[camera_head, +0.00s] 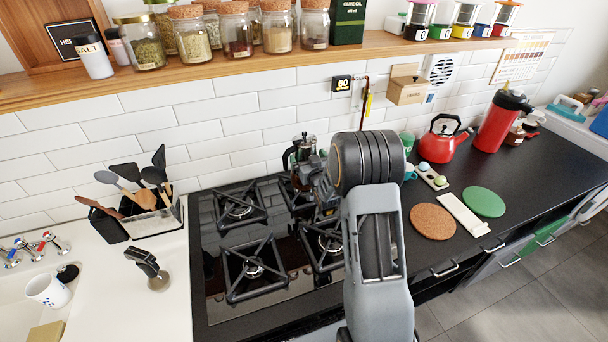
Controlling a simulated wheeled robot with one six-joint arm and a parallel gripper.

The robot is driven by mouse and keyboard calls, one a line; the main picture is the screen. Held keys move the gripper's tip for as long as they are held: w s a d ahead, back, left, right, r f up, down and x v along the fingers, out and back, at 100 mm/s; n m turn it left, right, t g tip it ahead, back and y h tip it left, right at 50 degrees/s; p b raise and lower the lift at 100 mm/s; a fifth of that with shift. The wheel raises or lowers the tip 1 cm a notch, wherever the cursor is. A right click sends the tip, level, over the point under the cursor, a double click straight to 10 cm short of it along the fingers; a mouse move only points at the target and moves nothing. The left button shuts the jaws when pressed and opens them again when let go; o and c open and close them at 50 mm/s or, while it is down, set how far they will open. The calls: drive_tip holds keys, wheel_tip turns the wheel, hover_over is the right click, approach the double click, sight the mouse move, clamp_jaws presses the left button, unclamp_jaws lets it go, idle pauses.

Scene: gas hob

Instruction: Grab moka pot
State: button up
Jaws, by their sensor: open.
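A pot that looks like the moka pot (300,150), with a shiny body and dark lid and handle, stands upright at the back right burner of the hob. Its lower part is partly hidden by my gripper (312,178). My gripper is open, just in front of the pot and slightly to its right in the picture. The fingers are small and overlap the pot in view, so I cannot tell whether they touch it.
The black gas hob (215,308) has several raised pan supports. A utensil holder (155,222) stands to its left. A red kettle (443,140) and a cork mat (433,222) are to the right. A wooden shelf (200,73) with jars runs above.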

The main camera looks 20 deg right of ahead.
drive_tip(key=shift+w, duration=1.05)
drive_tip(key=shift+c, duration=0.3)
drive_tip(key=c, duration=1)
drive_tip(key=shift+r, duration=0.15)
drive_tip(key=shift+c, duration=0.9)
